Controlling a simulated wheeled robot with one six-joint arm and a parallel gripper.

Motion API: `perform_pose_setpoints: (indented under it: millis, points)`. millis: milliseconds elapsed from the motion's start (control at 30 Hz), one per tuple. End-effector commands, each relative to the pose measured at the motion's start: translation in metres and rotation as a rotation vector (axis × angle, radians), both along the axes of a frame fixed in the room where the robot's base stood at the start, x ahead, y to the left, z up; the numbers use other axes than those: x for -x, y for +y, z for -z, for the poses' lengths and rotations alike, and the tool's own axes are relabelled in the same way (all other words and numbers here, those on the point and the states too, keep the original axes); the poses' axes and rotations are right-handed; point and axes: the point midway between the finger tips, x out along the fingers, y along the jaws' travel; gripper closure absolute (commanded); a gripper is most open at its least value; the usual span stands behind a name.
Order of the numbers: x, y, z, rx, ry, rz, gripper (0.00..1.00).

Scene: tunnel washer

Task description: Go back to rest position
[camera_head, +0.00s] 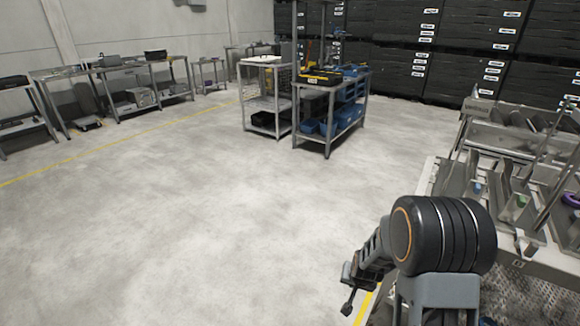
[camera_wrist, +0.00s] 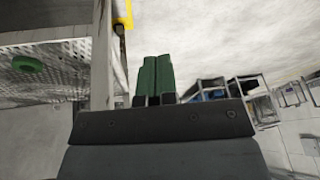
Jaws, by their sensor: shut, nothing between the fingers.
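My arm is folded at the lower right of the head view, beside the metal washer table. My gripper (camera_head: 349,290) hangs at the left end of the arm, over the open floor. In the wrist view my gripper (camera_wrist: 154,68) shows as two green fingers close together, shut and with nothing between them. Neither view shows the fingers touching anything.
The perforated washer table (camera_head: 535,292) with metal racks (camera_head: 510,205) stands right of my arm. A green round part (camera_wrist: 27,64) lies on perforated metal. A tool cart (camera_head: 328,112) stands mid-room; workbenches (camera_head: 130,68) line the left wall. The floor (camera_head: 190,220) is clear.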

Motion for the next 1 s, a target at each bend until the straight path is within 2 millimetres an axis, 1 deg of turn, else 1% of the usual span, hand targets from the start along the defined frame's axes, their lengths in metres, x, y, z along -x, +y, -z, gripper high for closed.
perform_pose_setpoints:
  millis: [33, 67, 100, 167, 200, 267, 300, 400, 500, 600, 633, 700, 800, 1000]
  points:
    - [0.003, 0.006, -0.062, 0.000, -0.012, -0.034, 1.00]
    - [0.007, 0.009, -0.086, 0.000, -0.011, -0.052, 1.00]
    - [0.013, 0.013, -0.117, 0.002, -0.009, -0.080, 1.00]
    - [0.025, 0.018, -0.163, 0.005, -0.004, -0.118, 1.00]
    - [0.035, 0.022, -0.191, 0.010, -0.002, -0.143, 1.00]
    - [0.050, 0.026, -0.231, 0.019, 0.003, -0.178, 1.00]
    - [0.061, 0.028, -0.255, 0.024, 0.006, -0.198, 1.00]
    - [0.088, 0.032, -0.304, 0.041, 0.015, -0.245, 1.00]
    - [0.112, 0.034, -0.341, 0.057, 0.023, -0.280, 1.00]
    - [0.132, 0.035, -0.365, 0.070, 0.032, -0.304, 1.00]
    - [0.136, 0.035, -0.371, 0.073, 0.033, -0.309, 1.00]
    - [0.145, 0.036, -0.380, 0.080, 0.037, -0.320, 1.00]
    - [0.153, 0.036, -0.386, 0.085, 0.042, -0.329, 1.00]
    - [0.156, 0.035, -0.388, 0.088, 0.044, -0.332, 1.00]
